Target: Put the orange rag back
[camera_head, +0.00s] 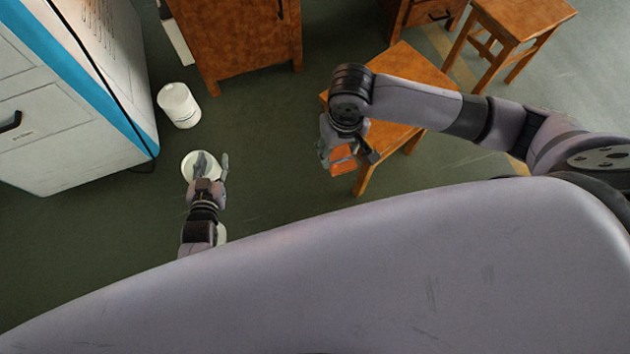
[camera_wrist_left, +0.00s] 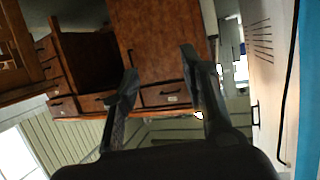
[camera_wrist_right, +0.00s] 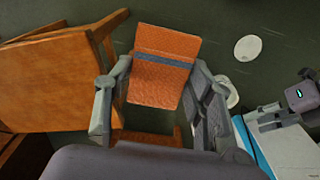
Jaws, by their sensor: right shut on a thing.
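The orange rag (camera_head: 343,160) is held in my right gripper (camera_head: 346,150), in the air beside a wooden stool. In the right wrist view the rag (camera_wrist_right: 162,62) looks like a flat orange piece with a grey stripe, between the fingers of the right gripper (camera_wrist_right: 160,88). The fingers partly hide its lower edges. My left gripper (camera_head: 209,162) is open and empty, in front of a round white object in the head view. In the left wrist view the left gripper (camera_wrist_left: 160,62) shows its fingers wide apart with nothing between them.
A wooden stool (camera_head: 410,68) stands beside and partly under my right arm; another (camera_head: 520,20) is behind. A white canister (camera_head: 180,105) and a round white object (camera_head: 196,175) are on the left. A white-blue machine (camera_head: 60,120) and a brown cabinet (camera_head: 235,45) flank open floor.

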